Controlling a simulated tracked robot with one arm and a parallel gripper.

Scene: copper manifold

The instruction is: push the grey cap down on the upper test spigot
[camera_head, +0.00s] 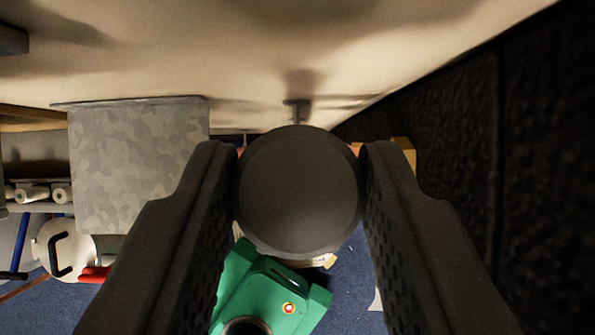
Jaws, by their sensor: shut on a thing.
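A round dark grey cap (298,190) sits in the centre of the view, its flat face toward the camera. My gripper (299,188) is shut on it, with one black finger at its left side and one at its right. Small copper-coloured bits show at both sides of the cap behind the fingertips. The upper test spigot cannot be made out; the cap and fingers hide what lies directly behind them. I cannot tell whether the cap touches a spigot.
A pale wall (200,50) fills the top, with a small grey fitting (297,108) above the cap. A mottled grey box (138,165) is at left. A dark rough surface (450,140) fills the right. A green device (260,290) lies below, over blue flooring (348,290).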

